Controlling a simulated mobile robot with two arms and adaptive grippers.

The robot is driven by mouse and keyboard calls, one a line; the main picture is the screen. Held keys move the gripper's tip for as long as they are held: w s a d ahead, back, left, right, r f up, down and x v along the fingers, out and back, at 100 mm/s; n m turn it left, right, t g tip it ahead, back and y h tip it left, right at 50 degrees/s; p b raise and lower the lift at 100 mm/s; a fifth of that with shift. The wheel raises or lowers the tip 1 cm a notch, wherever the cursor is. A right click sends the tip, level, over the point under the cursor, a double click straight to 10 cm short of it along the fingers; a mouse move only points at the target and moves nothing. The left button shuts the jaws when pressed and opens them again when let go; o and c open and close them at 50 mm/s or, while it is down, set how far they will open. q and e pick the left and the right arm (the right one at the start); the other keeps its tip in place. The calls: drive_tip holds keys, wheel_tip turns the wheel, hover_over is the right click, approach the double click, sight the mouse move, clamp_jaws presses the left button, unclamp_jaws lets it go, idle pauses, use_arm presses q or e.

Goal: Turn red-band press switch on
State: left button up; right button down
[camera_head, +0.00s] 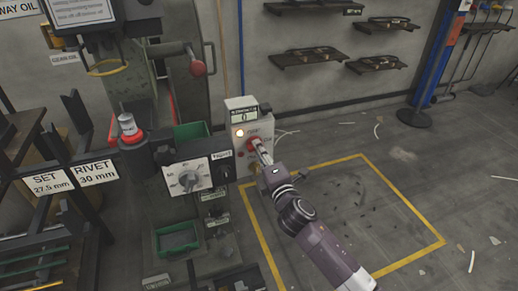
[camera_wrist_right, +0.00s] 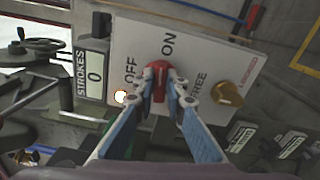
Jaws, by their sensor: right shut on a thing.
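The press's control box (camera_head: 237,112) is pale, with a counter reading 0 and a red rotary switch (camera_head: 252,144). In the right wrist view the switch (camera_wrist_right: 157,70) sits on a white panel (camera_wrist_right: 205,55) marked OFF, ON and FREE. My right gripper (camera_head: 261,151) reaches in from the lower right. Its fingers (camera_wrist_right: 160,88) are shut on the red switch, one on each side. The switch's upper end lies near the ON mark; its exact setting is partly hidden by the fingers. A lamp (camera_wrist_right: 120,96) beside OFF glows. My left gripper is not in view.
A gold knob (camera_wrist_right: 228,93) is right of the switch in the wrist view. The press (camera_head: 150,100) has a dial box (camera_head: 190,176) and a red-ball lever (camera_head: 198,68). A yellow-outlined floor area (camera_head: 350,205) lies right; wall shelves (camera_head: 305,55) hang behind.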

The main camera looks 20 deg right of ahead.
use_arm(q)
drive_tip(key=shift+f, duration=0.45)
use_arm(e)
drive_tip(key=shift+f+m, duration=0.1)
drive_tip(key=shift+m, duration=1)
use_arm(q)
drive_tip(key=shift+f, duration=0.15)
use_arm(e)
drive_tip(key=c, duration=2)
unclamp_jaws()
drive_tip(key=shift+d, duration=0.1)
drive_tip(key=shift+o, duration=0.2)
drive_tip(key=s, duration=1.2)
drive_tip(key=shift+d, duration=0.15)
